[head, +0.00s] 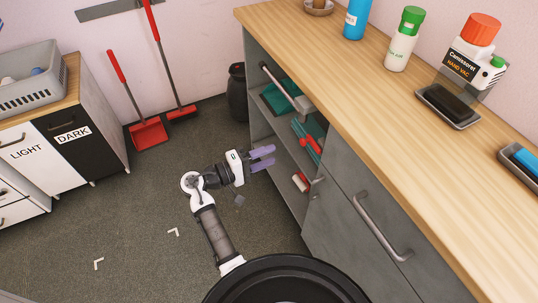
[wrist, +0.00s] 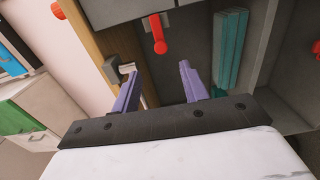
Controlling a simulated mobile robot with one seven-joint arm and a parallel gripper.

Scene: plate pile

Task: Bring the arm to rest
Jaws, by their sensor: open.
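My gripper (head: 262,158) is in the middle of the head view, in front of the open shelves of the grey cabinet (head: 345,185). Its two purple fingers are spread apart with nothing between them. They point right, toward the shelves. In the wrist view the fingers of my gripper (wrist: 158,88) also stand apart and empty, facing the shelf items. My arm reaches up from the bottom of the head view over the dark floor.
The shelves hold teal items (head: 285,98) and red-handled tools (head: 306,138). The wooden counter (head: 400,120) carries bottles and a hand vac (head: 475,55). A red dustpan (head: 148,134) leans at the back wall. Laundry cabinets (head: 85,135) stand left. The grey floor (head: 130,220) is mostly clear.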

